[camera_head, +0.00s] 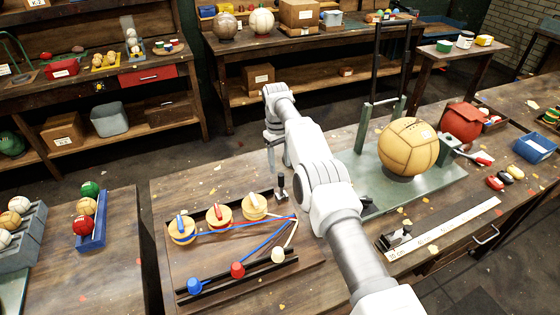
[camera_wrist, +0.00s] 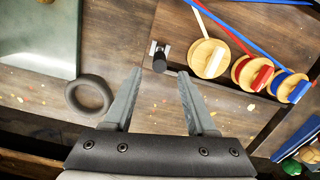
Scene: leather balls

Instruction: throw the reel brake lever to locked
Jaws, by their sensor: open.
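Three round wooden reels stand in a row on a board: one with a blue handle (camera_head: 182,230), one with a red handle (camera_head: 219,215) and one with a white handle (camera_head: 254,206). A small upright lever with a black knob (camera_head: 281,186) stands beside the white-handled reel, on a metal bracket. In the wrist view the lever (camera_wrist: 160,58) appears just beyond and between my fingertips. My gripper (camera_wrist: 159,74) is open and empty above the board, apart from the lever. In the head view my gripper (camera_head: 277,158) is partly hidden by my arm. The lever's marked positions are not readable.
Blue, red and white cords run from the reels to coloured pegs (camera_head: 237,270). A black ring (camera_wrist: 90,95) lies near my left finger in the wrist view. A green plate (camera_head: 440,180) with a large tan ball (camera_head: 408,146) is to the right.

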